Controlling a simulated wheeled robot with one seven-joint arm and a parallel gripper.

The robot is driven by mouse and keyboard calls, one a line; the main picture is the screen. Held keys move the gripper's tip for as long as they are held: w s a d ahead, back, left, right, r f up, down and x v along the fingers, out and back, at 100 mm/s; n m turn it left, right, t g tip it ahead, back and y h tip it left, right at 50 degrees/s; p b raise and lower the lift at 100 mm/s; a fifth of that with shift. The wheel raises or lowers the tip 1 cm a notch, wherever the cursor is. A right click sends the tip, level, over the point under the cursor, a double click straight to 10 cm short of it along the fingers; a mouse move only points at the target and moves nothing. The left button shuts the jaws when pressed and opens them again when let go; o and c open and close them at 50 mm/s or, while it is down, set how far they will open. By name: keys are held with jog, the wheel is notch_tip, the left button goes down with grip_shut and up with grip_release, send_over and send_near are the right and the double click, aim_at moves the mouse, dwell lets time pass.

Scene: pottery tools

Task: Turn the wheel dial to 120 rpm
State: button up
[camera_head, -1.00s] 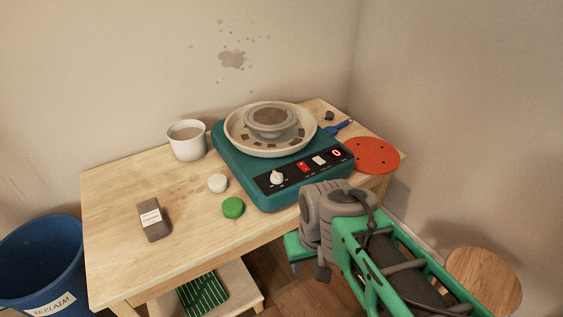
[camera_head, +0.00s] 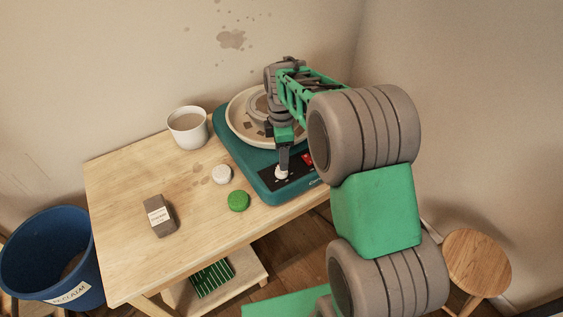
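The pottery wheel (camera_head: 228,153) is a teal box with a cream splash pan (camera_head: 236,125) on top, standing on the wooden table. Its white dial (camera_head: 281,173) is at the left end of the black front panel (camera_head: 268,182). My gripper (camera_head: 283,168) points down over the dial, its dark fingers at or just above it. I cannot tell from here whether they touch or grip it. The red switch (camera_head: 307,159) shows just right of my fingers. The display at the panel's right end is hidden behind my arm, and the dial's pointer cannot be made out.
A grey-white cup (camera_head: 187,128), a white round piece (camera_head: 222,174), a green round piece (camera_head: 238,201) and a grey labelled block (camera_head: 160,215) stand on the table (camera_head: 125,205), left of the wheel. A blue bin (camera_head: 52,258) is at left; a wooden stool (camera_head: 476,262) is at right.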

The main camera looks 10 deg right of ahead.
notch_tip(320, 180, down, 6)
jog(key=shift+f, duration=0.15)
jog(key=shift+c, duration=0.3)
grip_shut()
dwell(0.4)
